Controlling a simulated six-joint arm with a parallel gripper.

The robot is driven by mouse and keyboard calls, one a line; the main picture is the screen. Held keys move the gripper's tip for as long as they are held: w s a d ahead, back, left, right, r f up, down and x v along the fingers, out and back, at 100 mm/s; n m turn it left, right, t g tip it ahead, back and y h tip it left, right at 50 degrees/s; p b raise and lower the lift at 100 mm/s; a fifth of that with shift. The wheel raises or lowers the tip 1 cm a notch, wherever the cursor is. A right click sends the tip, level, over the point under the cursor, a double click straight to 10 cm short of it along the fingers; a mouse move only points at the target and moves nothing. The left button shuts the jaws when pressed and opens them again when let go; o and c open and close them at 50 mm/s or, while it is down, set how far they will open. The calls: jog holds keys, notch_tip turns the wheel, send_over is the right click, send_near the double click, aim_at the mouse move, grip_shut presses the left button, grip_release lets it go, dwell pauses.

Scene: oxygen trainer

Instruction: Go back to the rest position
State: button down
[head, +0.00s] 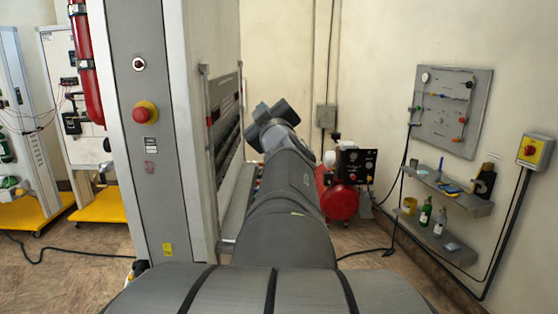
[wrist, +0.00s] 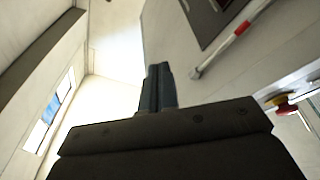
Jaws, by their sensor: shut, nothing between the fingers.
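My gripper (wrist: 158,72) shows in the wrist view as two dark fingers standing close together with nothing between them. It is shut and points up into open room, with pale walls beyond it. In the head view my arm reaches forward from the bottom middle, and its far end is beside the tall machine cabinet (head: 150,190). The fingers are hidden in the head view.
The cabinet's red emergency button (head: 146,112) faces me, left of my arm. A red compressor tank (head: 338,198) stands right of my arm. Wall shelves (head: 450,195) with bottles and a yellow-red switch box (head: 535,151) are at the right. Cables cross the floor.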

jog(key=s+d+f+m+g+h, duration=0.1)
jog(key=d+f+m+g+h, duration=0.2)
jog(key=f+m, duration=0.3)
jog(key=s+d+f+m+g+h, duration=0.2)
jog(key=d+f+m+g+h, duration=0.2)
jog(key=f+m, duration=0.3)
jog(key=shift+d+f, duration=0.7)
jog(key=shift+f, duration=1.9)
jog(key=shift+s, duration=0.1)
